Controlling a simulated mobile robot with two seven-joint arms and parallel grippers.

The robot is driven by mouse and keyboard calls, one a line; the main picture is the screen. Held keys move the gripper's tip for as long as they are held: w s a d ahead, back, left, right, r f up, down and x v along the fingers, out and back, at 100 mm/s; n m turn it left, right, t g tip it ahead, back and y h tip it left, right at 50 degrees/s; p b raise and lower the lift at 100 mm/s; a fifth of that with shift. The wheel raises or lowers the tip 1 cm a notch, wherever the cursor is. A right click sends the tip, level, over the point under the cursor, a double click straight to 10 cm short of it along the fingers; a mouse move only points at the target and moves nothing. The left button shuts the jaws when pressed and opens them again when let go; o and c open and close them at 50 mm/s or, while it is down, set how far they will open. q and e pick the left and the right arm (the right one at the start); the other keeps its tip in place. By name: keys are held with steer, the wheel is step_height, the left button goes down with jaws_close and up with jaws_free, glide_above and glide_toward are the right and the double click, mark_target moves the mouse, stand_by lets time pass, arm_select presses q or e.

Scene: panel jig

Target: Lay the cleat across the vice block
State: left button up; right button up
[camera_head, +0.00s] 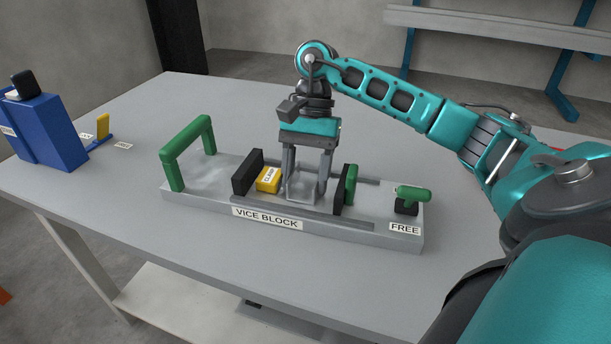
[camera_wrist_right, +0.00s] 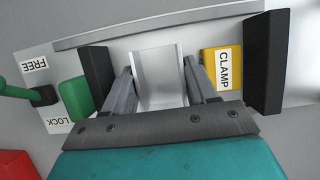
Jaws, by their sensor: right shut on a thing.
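The grey vice block (camera_head: 206,192) lies on the table with its label facing the front. Two upright black jaws (camera_head: 247,171) (camera_head: 344,190) stand on it. A pale grey metal channel, apparently the cleat (camera_head: 302,188), is between these jaws and apart from both in the wrist view (camera_wrist_right: 158,75). My right gripper (camera_head: 304,190) points straight down and is shut on this channel, one finger on each side. Whether its underside touches the block is hidden. A yellow block marked CLAMP (camera_wrist_right: 221,69) sits beside it, near one jaw. My left gripper is not seen.
A green arch handle (camera_head: 187,150) rises at the block's left end. A green lever (camera_head: 412,194) stands at the right end near a FREE label. A blue box (camera_head: 48,132) and a yellow piece (camera_head: 103,126) stand at far left. The table behind the block is clear.

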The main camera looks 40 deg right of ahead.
steer(key=shift+f, duration=0.2)
steer(key=o, duration=0.8)
steer(key=shift+r, duration=0.1)
steer(key=shift+r, duration=0.15)
steer(key=p+v, duration=0.4)
steer(key=v, duration=0.8)
